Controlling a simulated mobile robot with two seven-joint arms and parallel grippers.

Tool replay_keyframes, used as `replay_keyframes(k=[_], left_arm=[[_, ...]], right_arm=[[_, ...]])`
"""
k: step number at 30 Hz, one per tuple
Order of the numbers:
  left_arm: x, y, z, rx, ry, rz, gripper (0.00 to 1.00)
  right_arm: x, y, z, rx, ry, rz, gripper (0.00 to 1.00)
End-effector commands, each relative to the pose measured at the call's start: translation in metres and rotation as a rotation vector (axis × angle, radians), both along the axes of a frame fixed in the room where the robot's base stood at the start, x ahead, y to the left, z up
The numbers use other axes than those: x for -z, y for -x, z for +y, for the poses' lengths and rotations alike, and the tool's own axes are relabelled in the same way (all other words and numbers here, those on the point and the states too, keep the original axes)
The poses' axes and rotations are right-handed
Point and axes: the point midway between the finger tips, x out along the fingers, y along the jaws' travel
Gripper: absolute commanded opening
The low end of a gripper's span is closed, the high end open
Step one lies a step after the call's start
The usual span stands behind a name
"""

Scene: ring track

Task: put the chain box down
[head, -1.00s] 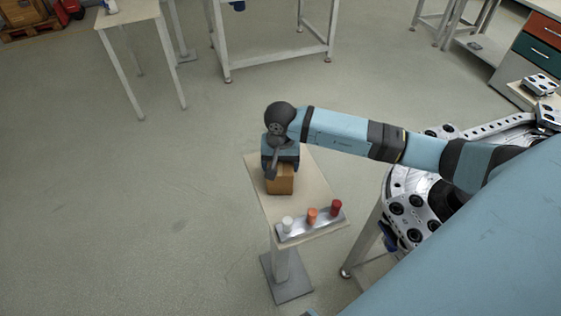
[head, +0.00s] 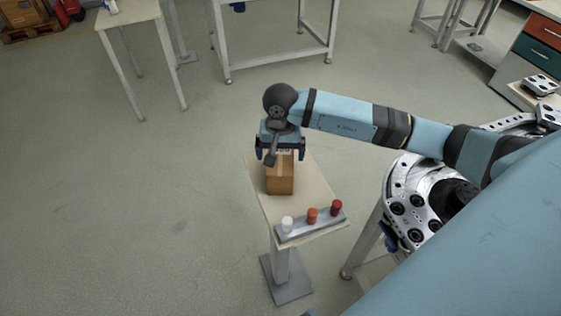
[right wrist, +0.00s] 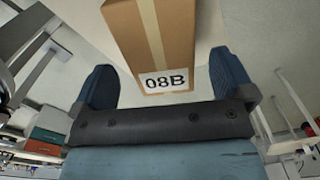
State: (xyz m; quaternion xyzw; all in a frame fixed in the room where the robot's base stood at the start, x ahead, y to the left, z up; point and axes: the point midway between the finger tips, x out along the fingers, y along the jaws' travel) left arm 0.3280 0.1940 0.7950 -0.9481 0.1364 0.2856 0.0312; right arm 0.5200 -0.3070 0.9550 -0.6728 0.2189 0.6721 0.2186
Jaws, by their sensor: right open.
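The chain box (head: 280,178) is a brown cardboard box standing on the small pedestal table (head: 308,186). In the right wrist view the box (right wrist: 150,35) shows a pale tape strip and a label reading 08B. My right gripper (head: 281,155) is open at the far end of the box, with its two fingers spread wide. In the right wrist view the right gripper's fingers (right wrist: 160,85) stand apart on either side of the box's labelled end, with gaps between. My left gripper is not in view.
A metal strip (head: 311,226) with a white, an orange and a red cylinder lies at the table's near edge. A round metal machine with black holes (head: 410,215) stands to the right. A pale table (head: 130,12) is at the back left. The floor on the left is clear.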

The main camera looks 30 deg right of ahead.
Motion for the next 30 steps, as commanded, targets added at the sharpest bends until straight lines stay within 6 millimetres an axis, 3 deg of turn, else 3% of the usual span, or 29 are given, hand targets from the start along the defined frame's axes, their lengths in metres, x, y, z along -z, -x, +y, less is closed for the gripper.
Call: replay_keyframes(k=[6, 12, 30], left_arm=[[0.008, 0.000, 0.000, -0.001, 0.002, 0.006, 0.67], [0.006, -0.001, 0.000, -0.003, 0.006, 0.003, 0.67], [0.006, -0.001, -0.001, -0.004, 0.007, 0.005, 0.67]], right_arm=[[-0.046, -0.001, -0.001, -0.001, 0.001, -0.004, 1.00], [-0.070, 0.000, 0.000, -0.001, 0.000, 0.000, 1.00], [-0.075, 0.000, 0.000, -0.001, 0.000, 0.001, 1.00]])
